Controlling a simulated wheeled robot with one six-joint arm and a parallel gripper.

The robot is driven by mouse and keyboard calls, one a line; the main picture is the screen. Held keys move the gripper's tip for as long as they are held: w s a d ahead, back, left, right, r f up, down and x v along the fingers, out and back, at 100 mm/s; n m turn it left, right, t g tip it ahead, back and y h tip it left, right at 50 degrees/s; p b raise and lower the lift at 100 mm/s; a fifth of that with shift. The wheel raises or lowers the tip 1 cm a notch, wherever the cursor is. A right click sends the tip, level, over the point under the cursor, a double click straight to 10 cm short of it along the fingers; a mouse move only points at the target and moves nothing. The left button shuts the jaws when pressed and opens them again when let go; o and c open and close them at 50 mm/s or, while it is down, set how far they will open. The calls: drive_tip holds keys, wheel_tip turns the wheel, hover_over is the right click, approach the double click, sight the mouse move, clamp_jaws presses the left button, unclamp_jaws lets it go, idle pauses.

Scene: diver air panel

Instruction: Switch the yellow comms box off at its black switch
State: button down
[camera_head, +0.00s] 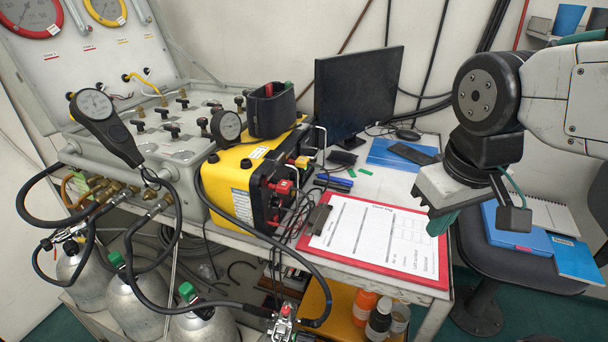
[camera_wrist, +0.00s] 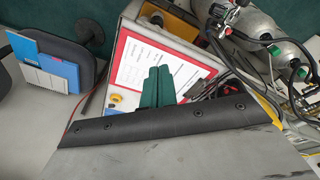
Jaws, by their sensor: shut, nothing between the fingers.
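The yellow comms box (camera_head: 228,190) stands on the bench, left of centre in the head view. Its black end panel carries red and yellow plugs with cables. A black switch on it is too small to tell apart. A black open holder (camera_head: 272,112) with a red item sits on top of the box. My gripper (camera_head: 441,222) hangs to the right of the box, over the right edge of the clipboard and well apart from the box. Its green fingers (camera_wrist: 157,87) are shut together and empty in the wrist view. The box is not clearly seen there.
A red clipboard (camera_head: 376,276) with a white form lies in front of the box. A dark monitor (camera_head: 357,90) stands behind. The grey air panel (camera_head: 165,135) with knobs and gauges is at left. Cylinders (camera_head: 145,305) and hoses crowd the front left. A chair (camera_head: 505,262) stands right.

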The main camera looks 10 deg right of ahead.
drive_tip(key=w+d+f+n+t+h, duration=0.1)
drive_tip(key=w+d+n, duration=0.1)
drive_tip(key=w, duration=0.4)
drive_tip(key=w+d+f+n+t, duration=0.1)
drive_tip(key=w+d+f+n, duration=0.1)
drive_tip(key=w, duration=0.4)
drive_tip(key=n+t+y, duration=0.2)
drive_tip(key=n+t, duration=0.3)
drive_tip(key=n, duration=0.6)
hover_over(345, 198)
drive_tip(key=s+d, duration=0.4)
wheel_tip(345, 198, down, 9)
drive_tip(key=w+a+f+n+y, duration=0.1)
drive_tip(key=f+n, duration=0.1)
drive_tip(key=w+a+f+n+t+y, duration=0.1)
drive_tip(key=f+n, duration=0.1)
drive_tip(key=w+f+n+t+y, duration=0.1)
drive_tip(key=w+f+n, duration=0.1)
drive_tip(key=shift+a+f+y, duration=0.3)
drive_tip(key=shift+a+y, duration=0.1)
drive_tip(key=shift+w+a+f+n+y, duration=0.15)
drive_tip(key=shift+a+f+n+y, duration=0.35)
drive_tip(key=shift+n, duration=0.2)
